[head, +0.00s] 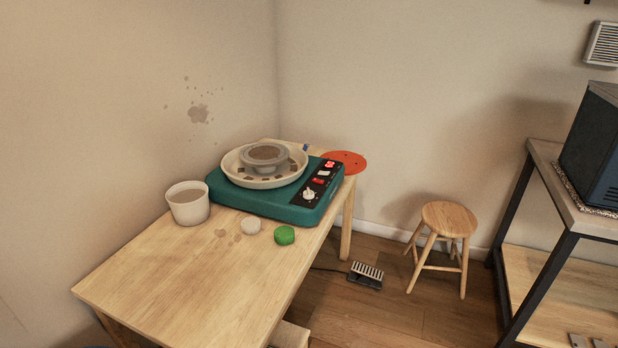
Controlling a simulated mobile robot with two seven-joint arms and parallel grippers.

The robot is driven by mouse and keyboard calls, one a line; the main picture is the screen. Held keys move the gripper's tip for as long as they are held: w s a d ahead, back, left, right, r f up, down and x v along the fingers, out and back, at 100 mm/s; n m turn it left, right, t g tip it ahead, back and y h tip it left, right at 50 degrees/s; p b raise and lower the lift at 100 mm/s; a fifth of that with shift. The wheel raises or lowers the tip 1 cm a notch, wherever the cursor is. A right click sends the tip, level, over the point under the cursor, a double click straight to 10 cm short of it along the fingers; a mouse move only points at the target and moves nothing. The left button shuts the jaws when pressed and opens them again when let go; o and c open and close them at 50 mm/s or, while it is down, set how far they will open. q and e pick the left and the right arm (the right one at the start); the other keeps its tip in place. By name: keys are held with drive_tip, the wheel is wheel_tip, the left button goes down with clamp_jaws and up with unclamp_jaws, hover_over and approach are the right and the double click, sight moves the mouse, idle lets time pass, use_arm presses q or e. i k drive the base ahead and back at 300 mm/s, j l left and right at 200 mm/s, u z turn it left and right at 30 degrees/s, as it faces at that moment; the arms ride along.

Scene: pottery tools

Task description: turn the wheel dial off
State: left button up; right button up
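A green pottery wheel (262,206) stands near the far end of the wooden table. Its round wheel head (264,155) sits inside a pale splash pan (290,180). A dark control panel (314,187) on its right side carries a white dial (308,194) at the near end. Red-lit and white parts (324,172) show further back on the panel. The dial's exact setting is too small to read. Neither of my grippers is in the head view.
A white bucket of brown liquid (188,203), a whitish lump (250,225) and a green round item (284,235) are on the wooden table (180,290). A red disc (345,162) lies behind the wheel. A stool (449,219) and a foot pedal (365,275) stand on the floor. A metal-framed shelf (545,160) is at right.

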sight(308, 194)
drive_tip(key=i+l+u, duration=0.25)
drive_tip(key=i+l, duration=0.55)
drive_tip(key=l, duration=0.15)
